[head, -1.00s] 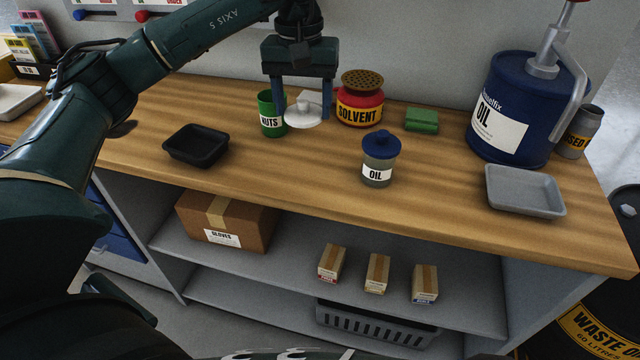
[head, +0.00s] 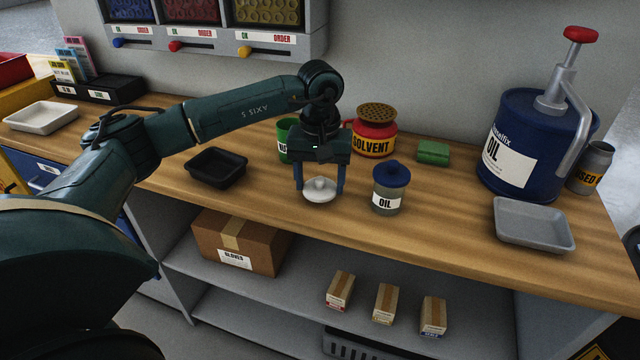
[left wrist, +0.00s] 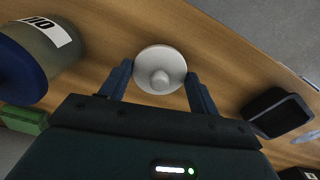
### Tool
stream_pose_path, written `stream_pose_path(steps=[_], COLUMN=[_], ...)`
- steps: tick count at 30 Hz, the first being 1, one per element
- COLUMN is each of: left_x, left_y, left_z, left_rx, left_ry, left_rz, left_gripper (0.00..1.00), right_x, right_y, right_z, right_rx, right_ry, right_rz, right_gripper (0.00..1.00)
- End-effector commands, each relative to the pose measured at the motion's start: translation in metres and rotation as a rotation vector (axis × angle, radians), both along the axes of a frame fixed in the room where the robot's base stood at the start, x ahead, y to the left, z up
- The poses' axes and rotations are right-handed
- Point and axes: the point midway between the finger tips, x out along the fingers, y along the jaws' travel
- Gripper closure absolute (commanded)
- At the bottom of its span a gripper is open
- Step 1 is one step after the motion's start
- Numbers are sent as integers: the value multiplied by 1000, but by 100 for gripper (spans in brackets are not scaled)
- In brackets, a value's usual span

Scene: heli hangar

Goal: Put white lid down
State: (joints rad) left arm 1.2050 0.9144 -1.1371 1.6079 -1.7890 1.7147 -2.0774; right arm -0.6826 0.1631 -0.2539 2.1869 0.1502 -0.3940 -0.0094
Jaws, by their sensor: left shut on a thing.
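My left gripper (head: 319,191) points down over the wooden bench and is shut on the white lid (head: 319,196). The lid is a round disc with a small knob, held level between the two blue fingers. In the left wrist view the lid (left wrist: 159,81) sits between the fingertips with wood behind it. It is low over the front part of the bench, between the black tray and the oil jar; I cannot tell whether it touches the wood. My right gripper is not in view.
The black tray (head: 216,168) is left of the lid, the blue-capped oil jar (head: 388,190) right. Behind stand the green nuts can (head: 284,140), partly hidden, the red solvent pot (head: 374,135) and a green block (head: 433,152). A grey tray (head: 534,224) is at right.

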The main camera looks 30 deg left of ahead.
Motion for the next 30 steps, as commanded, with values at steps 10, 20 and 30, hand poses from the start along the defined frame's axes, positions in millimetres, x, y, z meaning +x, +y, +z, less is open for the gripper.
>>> stream_pose_path(steps=[10, 20, 30], left_x=[0, 0, 0], left_y=[0, 0, 0], left_z=[-15, -17, -14], left_rx=[0, 0, 0], left_ry=[1, 1, 0], left_rz=[-1, -1, -1], left_gripper=[59, 22, 17], right_x=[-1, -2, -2], right_y=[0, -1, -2], right_z=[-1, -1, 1], right_rx=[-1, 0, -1], right_ry=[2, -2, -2], right_rz=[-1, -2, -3], right_gripper=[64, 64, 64])
